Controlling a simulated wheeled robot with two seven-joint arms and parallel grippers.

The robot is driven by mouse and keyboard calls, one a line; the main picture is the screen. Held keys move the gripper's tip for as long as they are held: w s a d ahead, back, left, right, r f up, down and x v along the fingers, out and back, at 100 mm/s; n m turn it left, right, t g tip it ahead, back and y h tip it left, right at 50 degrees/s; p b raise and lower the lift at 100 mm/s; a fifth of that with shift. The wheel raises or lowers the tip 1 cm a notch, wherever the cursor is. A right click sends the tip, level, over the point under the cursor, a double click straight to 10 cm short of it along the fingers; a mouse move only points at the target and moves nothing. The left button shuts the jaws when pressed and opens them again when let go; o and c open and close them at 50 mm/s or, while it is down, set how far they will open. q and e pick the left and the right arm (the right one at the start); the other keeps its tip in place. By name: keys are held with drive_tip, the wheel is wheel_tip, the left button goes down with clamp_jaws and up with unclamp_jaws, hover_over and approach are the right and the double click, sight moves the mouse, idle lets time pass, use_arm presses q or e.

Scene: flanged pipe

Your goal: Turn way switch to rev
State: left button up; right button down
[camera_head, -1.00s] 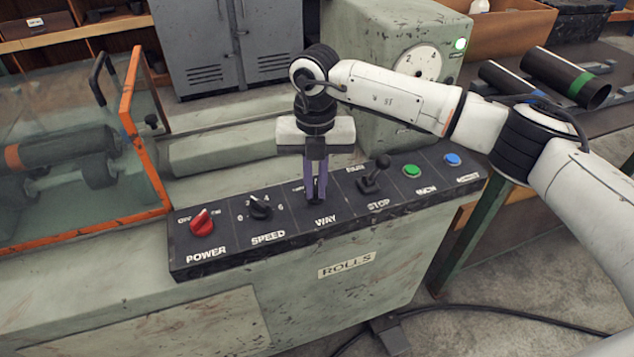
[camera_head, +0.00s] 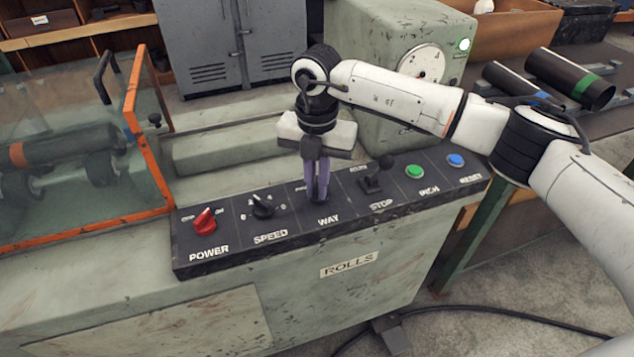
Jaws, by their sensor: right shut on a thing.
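The control panel (camera_head: 290,237) runs along the front of the green machine. My right gripper (camera_head: 320,197) reaches down from above onto the panel at the spot labelled WAY. Its purple fingers are shut on the way switch, which they almost wholly hide, so its pointing direction cannot be told. The WAY label (camera_head: 329,221) shows in front of the fingers. Part of the lettering behind the switch is covered by the gripper. My left gripper is not in view.
The red POWER knob (camera_head: 204,221) and black SPEED knob (camera_head: 263,206) are left of the gripper. The STOP lever (camera_head: 373,177) stands close on its right, then a green button (camera_head: 415,171) and a blue button (camera_head: 456,160). An orange-framed guard (camera_head: 146,150) stands at left.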

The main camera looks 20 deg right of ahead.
sight(317, 191)
drive_tip(key=c, duration=1.8)
unclamp_jaws()
drive_tip(key=shift+c, duration=0.2)
drive_tip(key=shift+r, duration=0.1)
wheel_tip(317, 191, up, 10)
drive_tip(key=shift+b, duration=0.4)
